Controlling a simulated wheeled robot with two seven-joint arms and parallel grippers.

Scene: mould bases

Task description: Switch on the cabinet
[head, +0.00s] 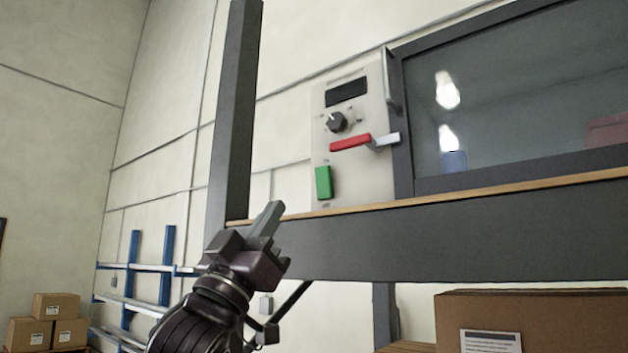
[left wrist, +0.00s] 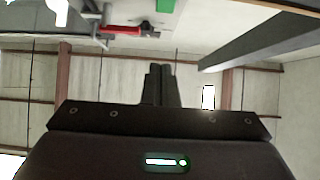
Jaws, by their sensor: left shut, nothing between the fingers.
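The cabinet's control panel (head: 354,100) is a pale plate in the head view, left of a glazed door (head: 510,100). It carries a dark display (head: 346,92), a black round knob (head: 337,122), a red-handled lever (head: 350,143) lying roughly level, and a green block-shaped switch (head: 323,182) low down. My left gripper (head: 272,216) is shut and empty, below and left of the green switch and apart from it. In the left wrist view the shut fingers (left wrist: 160,82) point toward the panel's underside, with the green switch (left wrist: 166,5) and red lever (left wrist: 120,30) at the top. My right gripper is not visible.
A dark upright post (head: 237,110) stands left of the panel. A dark beam with a wooden edge (head: 450,239) runs below the cabinet. A cardboard box (head: 560,315) is at lower right. Blue racking (head: 130,270) and small boxes (head: 55,306) are far left.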

